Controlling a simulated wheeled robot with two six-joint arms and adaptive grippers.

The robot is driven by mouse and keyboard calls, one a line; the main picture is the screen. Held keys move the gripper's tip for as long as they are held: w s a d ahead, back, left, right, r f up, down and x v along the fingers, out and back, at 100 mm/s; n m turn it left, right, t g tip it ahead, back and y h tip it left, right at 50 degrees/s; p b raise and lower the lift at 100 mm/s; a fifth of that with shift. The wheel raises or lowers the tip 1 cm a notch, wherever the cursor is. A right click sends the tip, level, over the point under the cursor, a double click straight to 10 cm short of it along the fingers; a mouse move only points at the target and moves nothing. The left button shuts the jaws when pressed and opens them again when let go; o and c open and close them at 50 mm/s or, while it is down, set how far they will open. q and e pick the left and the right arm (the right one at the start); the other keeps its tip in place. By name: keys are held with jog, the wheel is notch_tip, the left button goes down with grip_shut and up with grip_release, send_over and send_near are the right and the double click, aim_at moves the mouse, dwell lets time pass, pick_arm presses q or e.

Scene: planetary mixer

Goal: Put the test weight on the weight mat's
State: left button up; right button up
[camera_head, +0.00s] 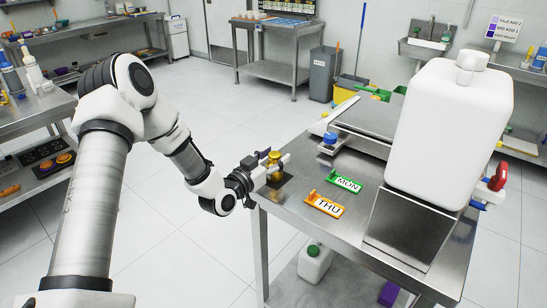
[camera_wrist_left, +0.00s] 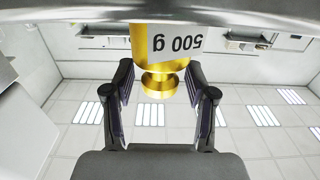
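The brass test weight (camera_head: 275,160) is at the near left corner of the steel table, over a small dark mat (camera_head: 285,180). It looks upright and appears to rest on the mat, but the gripper partly hides its base. In the left wrist view the weight (camera_wrist_left: 158,45) shows an upside-down "500 g" label and a round knob. My left gripper (camera_head: 272,168) is at the weight, with one finger on each side of the knob. In the wrist view the fingers (camera_wrist_left: 160,100) are spread, with gaps between them and the knob. My right gripper is not in view.
An orange THU tag (camera_head: 325,206) and a green MON tag (camera_head: 345,184) lie right of the mat. A blue-topped item (camera_head: 330,140) stands behind them. A large white jug (camera_head: 450,130) sits on a steel stand at right. Floor left of the table is clear.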

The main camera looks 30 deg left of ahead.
pick_arm(q)
jog(key=shift+r, duration=0.25)
jog(key=shift+s+a+f, duration=0.1)
jog(key=shift+s, duration=0.2)
jog(key=s+p, duration=0.2)
jog(key=s, duration=0.9)
jog(key=s+d+f+g+h, duration=0.1)
jog(key=s+d+f+g, duration=0.35)
jog(key=f, duration=0.45)
jog(key=s+d+f+g+h, duration=0.1)
jog(key=s+d+f+g, duration=0.4)
jog(key=f, duration=0.5)
jog(key=s+d+f+g+y, duration=0.1)
jog(key=s+f+g, duration=0.3)
jog(key=s, duration=0.4)
jog(key=s+d+f+n+g+y, duration=0.1)
jog(key=s+d+f+g+y, duration=0.1)
jog(key=s, duration=0.6)
notch_tip(320, 180, down, 4)
jog(key=shift+s+d+r+g, duration=0.2)
jog(key=shift+d+g, duration=0.55)
jog(key=shift+g, duration=0.5)
jog(key=shift+w, duration=0.1)
